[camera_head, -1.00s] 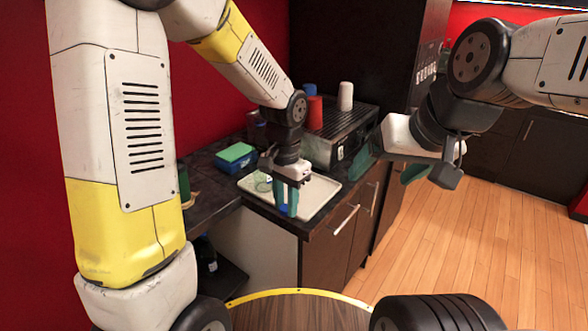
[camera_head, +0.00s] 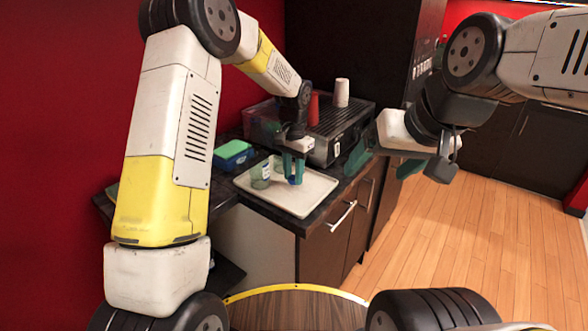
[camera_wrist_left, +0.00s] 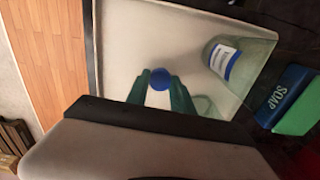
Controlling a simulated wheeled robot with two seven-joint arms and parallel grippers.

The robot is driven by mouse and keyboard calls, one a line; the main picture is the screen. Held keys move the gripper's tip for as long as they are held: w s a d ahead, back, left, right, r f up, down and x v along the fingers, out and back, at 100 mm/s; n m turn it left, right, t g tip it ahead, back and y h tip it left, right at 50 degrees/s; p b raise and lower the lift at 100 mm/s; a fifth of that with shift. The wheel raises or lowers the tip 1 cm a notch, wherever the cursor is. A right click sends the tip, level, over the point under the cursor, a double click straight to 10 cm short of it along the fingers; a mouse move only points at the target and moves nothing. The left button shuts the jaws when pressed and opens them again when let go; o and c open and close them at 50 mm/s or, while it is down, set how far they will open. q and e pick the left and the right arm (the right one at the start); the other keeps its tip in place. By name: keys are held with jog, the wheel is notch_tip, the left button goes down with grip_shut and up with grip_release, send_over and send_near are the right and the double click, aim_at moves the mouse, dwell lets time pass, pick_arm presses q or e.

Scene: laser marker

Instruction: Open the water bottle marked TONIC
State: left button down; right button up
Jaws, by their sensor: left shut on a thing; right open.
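My left gripper (camera_head: 294,182) is over the pale tray (camera_head: 305,205). It is shut on a small blue cap (camera_wrist_left: 160,78), between its green fingertips in the left wrist view. No bottle body shows clearly under the cap. A clear bottle (camera_head: 261,175) with a white label stands on the tray, left of the gripper; it also shows in the left wrist view (camera_wrist_left: 232,65). Its label is too small to read. A second clear container (camera_wrist_left: 203,106) is partly hidden by my gripper in the left wrist view. My right gripper (camera_head: 383,166) is open and empty, away from the tray.
A coffee machine (camera_head: 340,128) with a red cup (camera_head: 314,107) and white cups (camera_head: 342,92) is at the back right. The tray's front right part is clear.

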aim_at(293, 177)
pick_arm(q)
jog(key=shift+f, duration=0.85)
jog(key=shift+f, duration=0.1)
jog(key=c, duration=1.1)
grip_release()
notch_tip(293, 177, up, 12)
jog(key=s+a+r+n+t+h, duration=0.1)
jog(key=s+a+r+n+t, duration=0.2)
jog(key=s+a+r, duration=0.7)
jog(key=s+a+n+t+h, duration=0.1)
jog(key=s+a+n+t, duration=0.2)
jog(key=s, duration=1.5)
jog(key=shift+r+n, duration=0.35)
jog(key=shift+n, duration=0.15)
